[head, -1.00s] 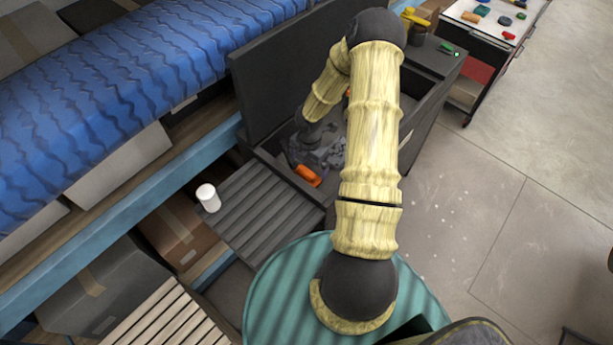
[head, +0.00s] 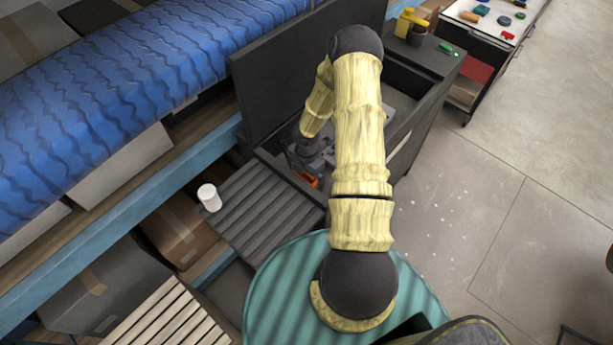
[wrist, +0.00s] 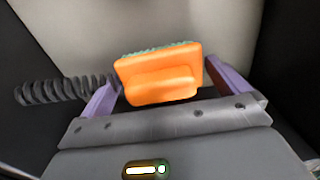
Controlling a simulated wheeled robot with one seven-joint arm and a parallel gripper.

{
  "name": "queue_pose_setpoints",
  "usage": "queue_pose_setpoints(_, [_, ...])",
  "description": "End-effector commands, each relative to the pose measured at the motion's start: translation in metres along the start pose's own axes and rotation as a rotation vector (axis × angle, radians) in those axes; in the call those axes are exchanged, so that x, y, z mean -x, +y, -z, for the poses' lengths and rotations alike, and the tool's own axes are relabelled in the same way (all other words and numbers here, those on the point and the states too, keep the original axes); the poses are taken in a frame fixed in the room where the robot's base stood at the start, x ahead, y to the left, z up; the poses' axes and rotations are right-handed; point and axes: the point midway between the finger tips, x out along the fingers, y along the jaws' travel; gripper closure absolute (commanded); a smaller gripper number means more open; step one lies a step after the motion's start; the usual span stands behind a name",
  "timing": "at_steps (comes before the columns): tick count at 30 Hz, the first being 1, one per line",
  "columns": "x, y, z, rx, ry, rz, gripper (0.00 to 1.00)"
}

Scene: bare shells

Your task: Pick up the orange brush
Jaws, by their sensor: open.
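The orange brush (wrist: 158,78) lies in the wrist view on a pale surface, its greenish-grey bristles along the far edge. My gripper (wrist: 162,68) is open, with one purple finger on either side of the brush. I cannot tell whether either finger touches it. In the head view only a small orange part of the brush (head: 307,179) shows inside the dark open box, below my gripper (head: 311,165). My wrist and arm hide the rest there.
The dark box (head: 415,137) has walls around my gripper and a raised lid (head: 290,65) behind it. In the wrist view a dark coiled cord (wrist: 65,91) lies left of the brush.

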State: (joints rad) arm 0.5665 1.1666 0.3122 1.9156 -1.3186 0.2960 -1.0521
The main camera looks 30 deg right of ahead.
Motion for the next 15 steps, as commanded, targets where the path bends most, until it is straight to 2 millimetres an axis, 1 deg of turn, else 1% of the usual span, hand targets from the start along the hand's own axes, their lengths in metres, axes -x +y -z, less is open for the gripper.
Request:
queue_pose_setpoints(8, [0.0002,-0.0001,0.0000,0.000,0.000,0.000,0.00])
queue_pose_setpoints(9, [0.0002,-0.0001,0.0001,0.000,0.000,0.000,0.02])
queue_pose_setpoints(14, [0.0003,0.0000,0.0001,0.000,0.000,0.000,0.33])
queue_pose_setpoints(15, [0.0004,0.0001,0.0000,0.000,0.000,0.000,0.34])
